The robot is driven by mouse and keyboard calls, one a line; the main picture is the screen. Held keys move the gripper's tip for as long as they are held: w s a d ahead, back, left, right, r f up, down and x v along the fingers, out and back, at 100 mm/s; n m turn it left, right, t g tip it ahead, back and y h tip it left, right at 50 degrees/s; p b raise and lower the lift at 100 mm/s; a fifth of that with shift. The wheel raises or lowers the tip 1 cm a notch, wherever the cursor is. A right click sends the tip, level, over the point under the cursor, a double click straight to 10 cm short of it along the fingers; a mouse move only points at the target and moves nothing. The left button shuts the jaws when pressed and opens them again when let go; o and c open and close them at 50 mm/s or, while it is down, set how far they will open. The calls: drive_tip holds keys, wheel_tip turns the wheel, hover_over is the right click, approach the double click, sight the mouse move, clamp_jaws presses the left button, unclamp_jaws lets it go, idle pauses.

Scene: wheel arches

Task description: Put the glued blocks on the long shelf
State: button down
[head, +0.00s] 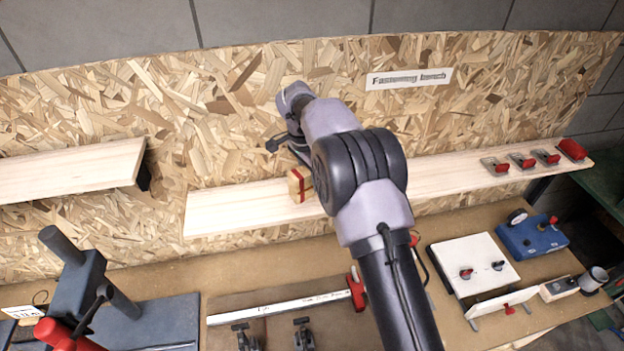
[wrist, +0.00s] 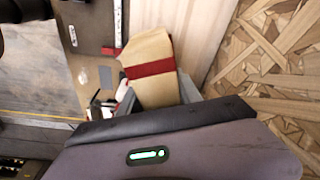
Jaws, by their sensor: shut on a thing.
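The glued blocks (head: 300,185) are a pale wooden piece with a red band around it. In the head view they show at the left of my arm, at the long shelf (head: 240,208). My gripper (wrist: 150,100) is shut on the glued blocks (wrist: 150,55) in the wrist view. The long shelf is a pale board along the chipboard wall, and my arm hides its middle. It also shows beside the blocks in the wrist view (wrist: 200,30). I cannot tell whether the blocks touch the shelf.
Several red-and-grey items (head: 522,160) sit at the shelf's right end. A shorter shelf (head: 70,172) is at the left. The shelf's left part is bare.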

wheel_tip(320, 180, down, 4)
drive_tip(key=shift+w+r+p, duration=0.1)
drive_tip(key=shift+r+p, duration=0.15)
drive_tip(key=shift+p, duration=0.15)
drive_tip(key=shift+f, duration=0.1)
drive_tip(key=shift+f, duration=0.1)
drive_tip(key=c, duration=0.8)
unclamp_jaws()
